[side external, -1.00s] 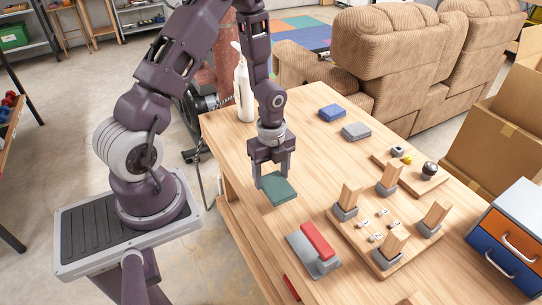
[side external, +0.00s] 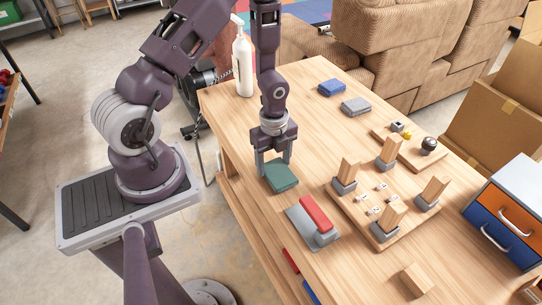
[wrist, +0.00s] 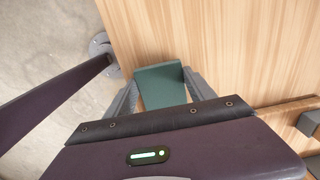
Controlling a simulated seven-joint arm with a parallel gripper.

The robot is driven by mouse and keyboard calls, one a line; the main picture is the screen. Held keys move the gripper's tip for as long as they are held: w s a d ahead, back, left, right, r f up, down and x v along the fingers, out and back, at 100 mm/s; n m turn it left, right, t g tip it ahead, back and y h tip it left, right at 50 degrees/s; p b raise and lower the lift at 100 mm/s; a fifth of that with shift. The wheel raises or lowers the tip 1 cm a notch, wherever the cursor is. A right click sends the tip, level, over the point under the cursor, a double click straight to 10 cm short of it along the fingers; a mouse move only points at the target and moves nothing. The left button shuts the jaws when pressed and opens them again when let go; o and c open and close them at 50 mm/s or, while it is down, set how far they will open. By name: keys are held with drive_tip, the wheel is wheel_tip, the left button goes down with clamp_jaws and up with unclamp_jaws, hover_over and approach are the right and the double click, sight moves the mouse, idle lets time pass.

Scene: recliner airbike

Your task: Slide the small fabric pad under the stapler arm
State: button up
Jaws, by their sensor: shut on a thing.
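My gripper (side external: 274,170) is shut on a small dark green fabric pad (side external: 282,179). The pad lies flat between the two fingers and sticks out past them toward the stapler. In the wrist view the pad (wrist: 161,86) also shows between the fingers of my gripper (wrist: 160,95). The pad is at or just above the table top; I cannot tell whether it touches. The stapler (side external: 316,214) has a red arm over a grey base plate and stands below and right of the pad in the side view, apart from it. The gap under its arm is hard to see.
A wooden board (side external: 365,212) with several upright blocks in grey holders stands right of the stapler. A blue pad (side external: 331,88) and a grey pad (side external: 356,106) lie farther back. A white bottle (side external: 243,65) stands at the back left. Bare table lies between pad and stapler.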

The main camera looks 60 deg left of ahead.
sight(293, 199)
drive_tip(key=shift+d, duration=5.2)
drive_tip(key=shift+f, duration=0.25)
drive_tip(key=o, duration=1.2)
drive_tip(key=shift+c, duration=0.2)
drive_tip(key=shift+r, duration=3)
